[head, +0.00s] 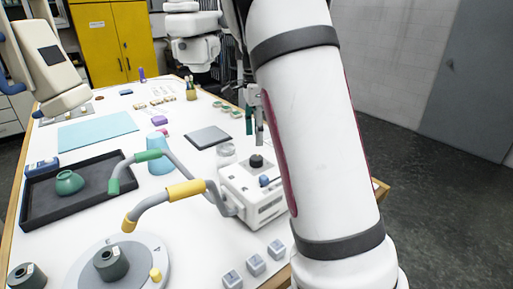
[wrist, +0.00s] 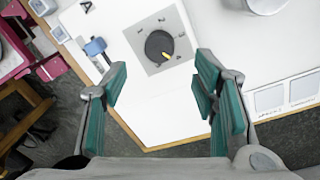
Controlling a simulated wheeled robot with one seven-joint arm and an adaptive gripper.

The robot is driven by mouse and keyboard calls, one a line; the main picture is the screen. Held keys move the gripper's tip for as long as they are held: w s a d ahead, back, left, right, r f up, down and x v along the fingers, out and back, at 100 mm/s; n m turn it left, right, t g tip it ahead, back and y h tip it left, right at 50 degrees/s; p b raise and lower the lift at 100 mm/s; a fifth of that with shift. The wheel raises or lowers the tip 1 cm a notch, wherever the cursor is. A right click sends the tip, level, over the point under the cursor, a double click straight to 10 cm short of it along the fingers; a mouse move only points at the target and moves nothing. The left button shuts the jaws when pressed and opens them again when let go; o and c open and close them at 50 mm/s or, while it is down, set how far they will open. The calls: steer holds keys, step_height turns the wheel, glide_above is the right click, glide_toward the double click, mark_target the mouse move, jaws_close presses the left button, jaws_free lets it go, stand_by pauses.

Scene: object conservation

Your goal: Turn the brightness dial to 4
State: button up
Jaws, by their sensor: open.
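The brightness dial (wrist: 160,46) is a round dark knob with a yellow pointer on a square grey plate. In the head view the dial (head: 257,161) sits on top of a white box (head: 238,182) with two curved lamp arms. My gripper (wrist: 160,95) has teal fingers, spread apart and empty, and the dial shows beyond the gap between them. In the head view my arm hides most of the gripper.
A blue switch (wrist: 95,47) is beside the dial on the same box, near the left finger. Several small grey blocks (head: 256,265) lie in front of the box. A dark tray (head: 50,213) with a green pot (head: 69,183) is at left. The table's edge is close to the box.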

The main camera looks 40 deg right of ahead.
step_height(320, 180, up, 5)
steer(key=shift+w+f, duration=0.15)
stand_by(0.6)
